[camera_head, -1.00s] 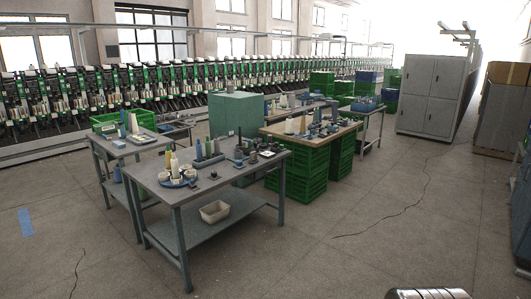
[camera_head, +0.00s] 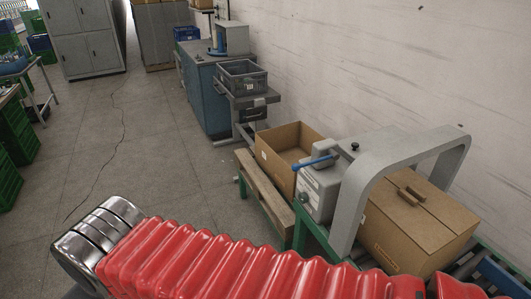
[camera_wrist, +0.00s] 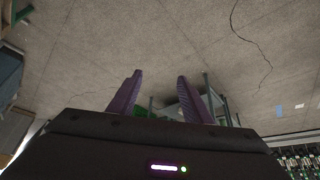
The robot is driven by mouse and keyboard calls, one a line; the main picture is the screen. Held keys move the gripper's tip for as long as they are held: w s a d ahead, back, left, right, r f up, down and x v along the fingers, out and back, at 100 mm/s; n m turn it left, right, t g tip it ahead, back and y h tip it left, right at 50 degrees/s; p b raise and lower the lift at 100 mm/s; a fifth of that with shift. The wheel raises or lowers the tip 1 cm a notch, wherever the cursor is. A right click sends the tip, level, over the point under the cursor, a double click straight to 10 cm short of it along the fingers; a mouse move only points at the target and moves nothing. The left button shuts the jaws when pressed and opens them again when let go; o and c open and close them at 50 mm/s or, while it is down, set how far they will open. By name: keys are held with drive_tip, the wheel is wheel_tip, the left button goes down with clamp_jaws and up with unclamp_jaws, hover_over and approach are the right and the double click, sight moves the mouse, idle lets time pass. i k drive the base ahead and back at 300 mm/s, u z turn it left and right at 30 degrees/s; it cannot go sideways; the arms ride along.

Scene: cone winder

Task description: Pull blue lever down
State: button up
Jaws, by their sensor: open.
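A blue lever (camera_head: 316,162) sticks out to the left from a grey machine box (camera_head: 321,190) in the head view, at the right of centre. The box stands beside a grey arch (camera_head: 364,187) on a conveyor. My gripper (camera_wrist: 159,92) shows in the wrist view with two purple fingers apart and nothing between them. It is pointed at the floor and tables, and the lever is not in that view. My gripper is not visible in the head view.
My red ribbed arm cover (camera_head: 230,265) fills the bottom of the head view. An open cardboard box (camera_head: 268,158) and a closed carton (camera_head: 420,228) flank the grey machine. A wooden pallet edge (camera_head: 263,193) lies in front.

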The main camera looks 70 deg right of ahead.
sight(315, 161)
drive_tip(key=z, duration=2.35)
drive_tip(key=i, duration=0.4)
drive_tip(key=u, duration=0.05)
